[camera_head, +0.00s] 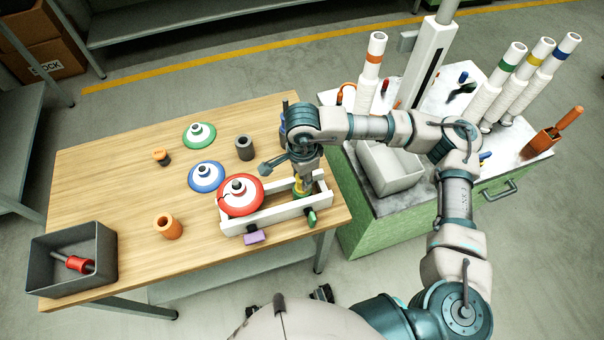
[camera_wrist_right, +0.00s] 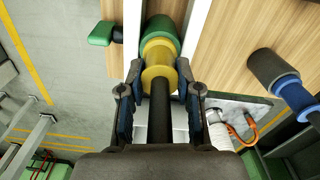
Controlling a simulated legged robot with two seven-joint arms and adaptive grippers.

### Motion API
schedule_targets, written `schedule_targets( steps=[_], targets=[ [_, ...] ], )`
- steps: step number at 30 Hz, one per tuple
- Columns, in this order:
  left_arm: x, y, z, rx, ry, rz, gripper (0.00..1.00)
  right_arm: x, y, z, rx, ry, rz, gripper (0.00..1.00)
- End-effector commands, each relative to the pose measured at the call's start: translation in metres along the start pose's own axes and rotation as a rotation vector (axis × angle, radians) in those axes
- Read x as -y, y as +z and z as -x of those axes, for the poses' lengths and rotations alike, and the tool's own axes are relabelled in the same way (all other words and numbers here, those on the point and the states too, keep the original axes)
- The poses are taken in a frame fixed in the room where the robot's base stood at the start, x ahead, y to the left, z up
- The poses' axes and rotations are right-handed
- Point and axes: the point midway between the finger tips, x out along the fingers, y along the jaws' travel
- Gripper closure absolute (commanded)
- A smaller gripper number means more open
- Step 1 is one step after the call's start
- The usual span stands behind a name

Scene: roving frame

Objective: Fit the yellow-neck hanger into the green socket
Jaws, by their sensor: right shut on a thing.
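My right gripper (camera_head: 301,172) reaches down over the right end of the white rack (camera_head: 272,217) on the wooden table. It is shut on the yellow-neck hanger (camera_wrist_right: 158,62), whose dark rod runs back between the fingers in the right wrist view. The yellow neck also shows below the gripper in the head view (camera_head: 299,186). The green socket (camera_wrist_right: 162,29) is directly at the end of the yellow neck, between the white rails. I cannot tell how deep the neck sits in it. A green tab (camera_head: 311,217) sticks out of the rack's front. My left gripper is not in view.
A red disc (camera_head: 240,207) sits at the rack's left end, above a purple tab (camera_head: 255,237). Blue (camera_head: 205,185) and green (camera_head: 192,139) discs, an orange ring (camera_head: 168,232) and a grey bin (camera_head: 105,262) are further left. A green cabinet (camera_head: 375,222) stands at right.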

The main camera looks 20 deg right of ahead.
Motion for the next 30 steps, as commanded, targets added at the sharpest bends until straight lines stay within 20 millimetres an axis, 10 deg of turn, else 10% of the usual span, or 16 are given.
schedule_targets(
  steps=[6, 7, 10, 17, 21, 30],
  targets=[
    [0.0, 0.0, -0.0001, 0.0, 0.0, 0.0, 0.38, 0.0001, 0.0, -0.0004, 0.0, 0.0, 0.0, 1.0],
    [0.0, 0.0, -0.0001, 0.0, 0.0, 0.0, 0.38, 0.0001, 0.0, -0.0004, 0.0, 0.0, 0.0, 0.62],
    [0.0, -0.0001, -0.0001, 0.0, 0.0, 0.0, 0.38, 0.0001, 0.0, -0.0004, 0.0, 0.0, 0.0, 0.37],
    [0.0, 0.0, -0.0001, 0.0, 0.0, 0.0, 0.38, 0.0, 0.0001, -0.0003, 0.0, 0.0, 0.0, 0.37],
    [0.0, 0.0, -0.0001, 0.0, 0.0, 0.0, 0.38, 0.0, 0.0001, -0.0004, 0.0, 0.0, 0.0, 0.04],
    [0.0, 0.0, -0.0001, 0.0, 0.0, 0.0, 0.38, 0.0001, 0.0001, -0.0003, 0.0, 0.0, 0.0, 0.04]
  ],
)
